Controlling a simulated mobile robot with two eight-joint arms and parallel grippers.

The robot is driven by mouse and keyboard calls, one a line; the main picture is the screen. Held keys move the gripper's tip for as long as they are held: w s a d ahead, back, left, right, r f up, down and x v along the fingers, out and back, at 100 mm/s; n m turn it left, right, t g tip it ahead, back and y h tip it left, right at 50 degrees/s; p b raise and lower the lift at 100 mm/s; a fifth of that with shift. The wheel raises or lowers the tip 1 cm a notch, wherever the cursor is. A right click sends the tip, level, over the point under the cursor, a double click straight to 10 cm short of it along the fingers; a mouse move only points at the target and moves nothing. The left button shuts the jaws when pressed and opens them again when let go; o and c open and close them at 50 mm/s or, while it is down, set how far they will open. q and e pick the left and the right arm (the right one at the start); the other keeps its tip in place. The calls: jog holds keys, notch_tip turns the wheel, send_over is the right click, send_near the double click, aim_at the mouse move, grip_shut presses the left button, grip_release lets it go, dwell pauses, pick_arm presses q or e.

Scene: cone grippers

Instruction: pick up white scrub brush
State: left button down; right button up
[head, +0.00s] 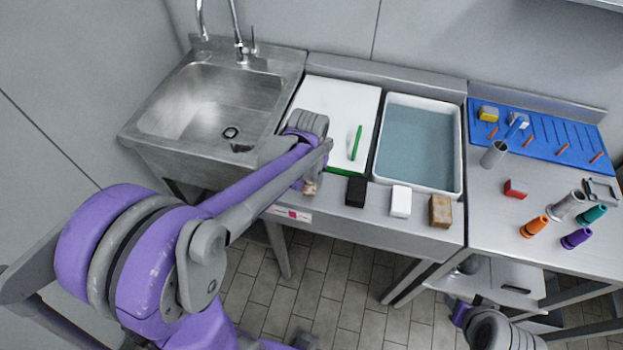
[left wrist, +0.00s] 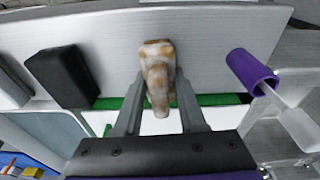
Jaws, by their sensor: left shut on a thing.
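The white scrub brush (left wrist: 158,72), whitish with brown stains, is between the two fingers of my left gripper (left wrist: 157,98) in the left wrist view. The fingers are shut on it, one on each side. In the head view a small tan end of the brush (head: 310,188) shows at the front edge of the counter, below my left wrist. My left forearm and wrist hide most of the gripper there. I cannot tell whether the brush still touches the counter. Only part of my right arm shows at the lower right; its fingers are not visible.
A black block (head: 356,191), a white block (head: 401,201) and a brown block (head: 440,211) stand along the front edge. Behind are a white board (head: 322,98) with a green-handled tool (head: 355,143), a water-filled tray (head: 461,150) and a sink (head: 190,107).

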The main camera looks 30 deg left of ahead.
pick_arm(q)
notch_tip(320, 180, up, 10)
jog(key=shift+r+p, duration=0.1)
jog(key=shift+p, duration=0.3)
dwell(0.7)
